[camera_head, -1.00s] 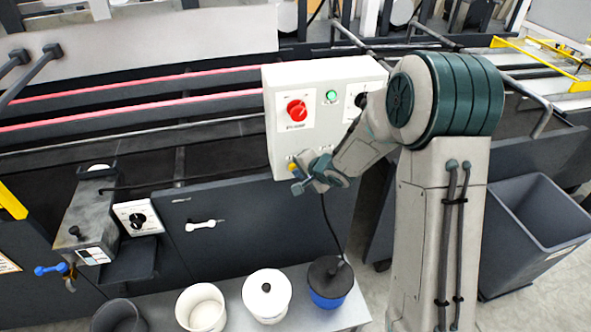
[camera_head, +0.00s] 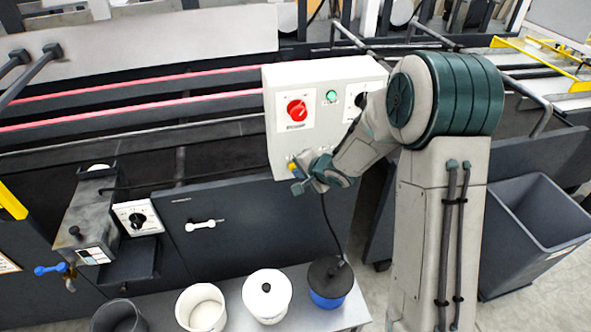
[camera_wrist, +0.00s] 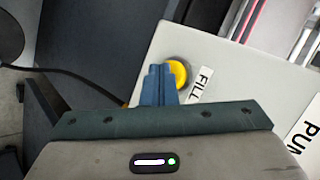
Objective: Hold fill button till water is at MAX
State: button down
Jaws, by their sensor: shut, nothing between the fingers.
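The yellow fill button (camera_wrist: 178,73) sits on the light control box beside a label (camera_wrist: 200,86) reading FILL. In the head view the button (camera_head: 293,166) shows at the box's lower left. My gripper (camera_wrist: 158,72) is shut and empty. In the wrist view its blue fingertips overlap the button's left edge. In the head view my gripper (camera_head: 299,187) is at the box's lower edge, just below the button. I cannot tell whether the fingers touch or press it. No water level or MAX mark can be made out.
The control box (camera_head: 283,148) also carries a red knob (camera_head: 297,110) and a green button (camera_head: 331,96). A shelf below holds a white pot (camera_head: 267,296), an open white cup (camera_head: 201,308) and a blue pot with a dark lid (camera_head: 330,282). A dark bin (camera_head: 545,215) stands right.

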dwell(0.8)
jog(key=shift+s+d, duration=0.3)
jog(key=shift+s, duration=0.55)
jog(key=s, duration=0.2)
jog(key=s+d, duration=0.1)
jog(key=s, duration=0.2)
jog(key=shift+d, duration=0.2)
jog(key=shift+w, duration=0.1)
